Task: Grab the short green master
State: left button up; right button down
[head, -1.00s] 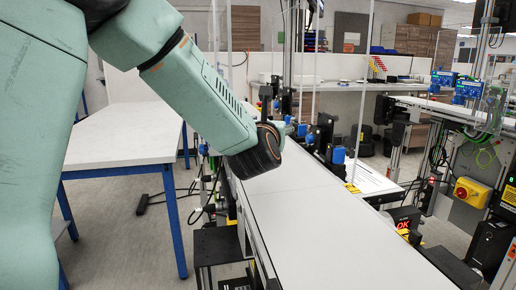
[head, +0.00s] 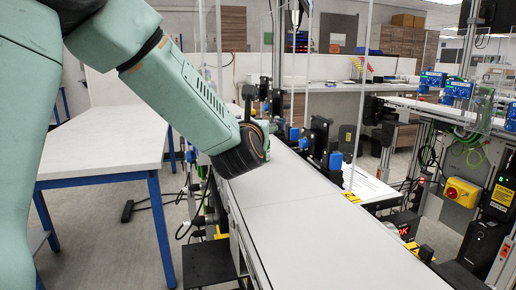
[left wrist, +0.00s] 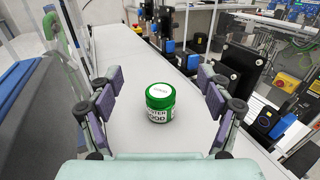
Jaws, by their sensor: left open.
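My left gripper (left wrist: 160,88) is open, with one finger on each side of the jar. Gaps show between both fingers and the jar. In the head view my left arm reaches over the belt (head: 310,225), and its wrist hides the gripper and the jar. My right gripper is in neither view.
A white table (head: 100,145) with blue legs stands left of the belt. Black and blue sensor units (head: 333,160) line the belt's right side. A yellow box with a red button (head: 461,192) is at the right. The belt's near part is clear.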

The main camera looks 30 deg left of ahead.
pick_arm(q)
jog(key=f, duration=0.2)
jog(key=f+b, duration=0.1)
jog(key=f, duration=0.5)
jog(key=shift+w+a+f+b, duration=0.2)
jog(key=shift+w+f+b, duration=0.05)
jog(key=shift+w+b, duration=0.15)
jog(key=shift+w+a+r, duration=0.2)
jog(key=shift+w, duration=0.2)
jog(key=shift+x, duration=3.1)
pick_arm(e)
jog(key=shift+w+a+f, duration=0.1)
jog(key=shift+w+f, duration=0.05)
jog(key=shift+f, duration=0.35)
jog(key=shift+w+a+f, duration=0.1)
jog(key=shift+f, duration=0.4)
pick_arm(q)
jog(key=c, duration=1.4)
jog(key=shift+c, duration=1.2)
